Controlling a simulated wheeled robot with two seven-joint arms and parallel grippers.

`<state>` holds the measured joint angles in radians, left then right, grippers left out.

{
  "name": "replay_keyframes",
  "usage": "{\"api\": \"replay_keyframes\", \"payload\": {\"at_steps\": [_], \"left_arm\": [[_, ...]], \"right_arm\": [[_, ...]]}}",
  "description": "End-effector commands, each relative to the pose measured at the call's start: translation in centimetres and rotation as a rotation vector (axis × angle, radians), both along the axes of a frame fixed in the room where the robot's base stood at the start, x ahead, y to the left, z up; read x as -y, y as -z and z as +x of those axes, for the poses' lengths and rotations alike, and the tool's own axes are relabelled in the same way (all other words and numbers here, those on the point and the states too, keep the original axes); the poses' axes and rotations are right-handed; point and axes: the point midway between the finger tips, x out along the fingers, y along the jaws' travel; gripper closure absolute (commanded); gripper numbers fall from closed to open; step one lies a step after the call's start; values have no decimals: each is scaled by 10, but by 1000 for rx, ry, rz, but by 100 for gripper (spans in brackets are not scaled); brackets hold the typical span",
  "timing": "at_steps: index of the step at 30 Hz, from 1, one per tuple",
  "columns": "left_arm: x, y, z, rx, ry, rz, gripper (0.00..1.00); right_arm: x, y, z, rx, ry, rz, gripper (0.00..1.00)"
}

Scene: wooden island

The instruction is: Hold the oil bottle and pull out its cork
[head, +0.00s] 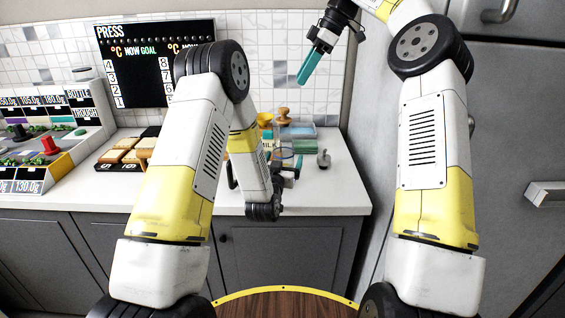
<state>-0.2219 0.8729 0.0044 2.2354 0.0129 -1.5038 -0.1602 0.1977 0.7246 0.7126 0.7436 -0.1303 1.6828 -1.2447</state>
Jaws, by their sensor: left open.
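No oil bottle or cork can be made out with certainty; the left arm covers part of the crowded counter. My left gripper (286,176) is low, over the front of the counter, mostly hidden by its own wrist. It is open, and I see nothing clearly held in it. My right gripper (308,65) is raised at the top centre, with teal fingers pointing down and left. It is far above the counter, in front of the tiled wall. Its fingers overlap, so their opening does not show.
A milk carton (269,144), a yellow item (265,120), a wooden-knobbed item (284,116) and a small grey item (323,159) stand on the white counter (340,195). A black tray (112,164) and coloured station (48,150) stand left. A grey cabinet (510,130) rises right.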

Motion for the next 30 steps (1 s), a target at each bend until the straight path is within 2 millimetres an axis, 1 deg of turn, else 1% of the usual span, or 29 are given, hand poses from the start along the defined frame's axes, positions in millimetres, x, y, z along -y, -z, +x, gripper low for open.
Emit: {"api": "replay_keyframes", "payload": {"at_steps": [3,5,6,11,12,14,15,17,30], "left_arm": [[0,0,0,0,0,0,11],[0,0,0,0,0,0,23],[0,0,0,0,0,0,31],[0,0,0,0,0,0,62],[0,0,0,0,0,0,70],[0,0,0,0,0,0,82],[0,0,0,0,0,0,90],[0,0,0,0,0,0,100],[0,0,0,0,0,0,100]], "right_arm": [[0,0,0,0,0,0,64],[0,0,0,0,0,0,64],[0,0,0,0,0,0,64],[0,0,0,0,0,0,64],[0,0,0,0,0,0,64],[0,0,0,0,0,0,64],[0,0,0,0,0,0,64],[0,0,0,0,0,0,64],[0,0,0,0,0,0,64]]}}
